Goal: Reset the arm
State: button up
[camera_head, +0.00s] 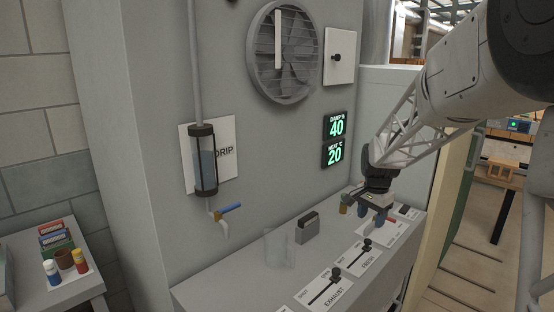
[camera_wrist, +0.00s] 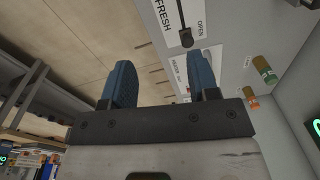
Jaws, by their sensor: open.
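My gripper (camera_head: 371,213) hangs at the end of my arm over the right part of the grey counter (camera_head: 215,291). In the wrist view its two blue fingers (camera_wrist: 163,85) stand apart with nothing between them. The gripper is open and empty. In the head view it is close to the labelled plates at the counter's right end and partly covers one. I cannot tell how high it is above them.
The EXHAUST slider (camera_head: 323,291) and FRESH slider (camera_head: 359,255) are on the counter left of my gripper. A clear container (camera_head: 279,248) and grey block (camera_head: 307,228) stand farther left. Small bottles (camera_wrist: 263,70) are near the gripper. A wall with a fan (camera_head: 283,52) rises behind.

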jog(key=s+a+r+n, duration=0.1)
jog(key=s+a+n, duration=0.2)
jog(key=s, duration=1)
jog(key=s+a+r+n+t, duration=0.1)
jog(key=s+a+r+n, duration=0.1)
jog(key=s, duration=1.1)
jog(key=s+a+r+n+t, duration=0.1)
jog(key=s+a+n, duration=0.3)
jog(key=s, duration=1)
jog(key=shift+a+r+n, duration=0.3)
jog(key=shift+r+n, duration=0.05)
jog(key=shift+n, duration=0.35)
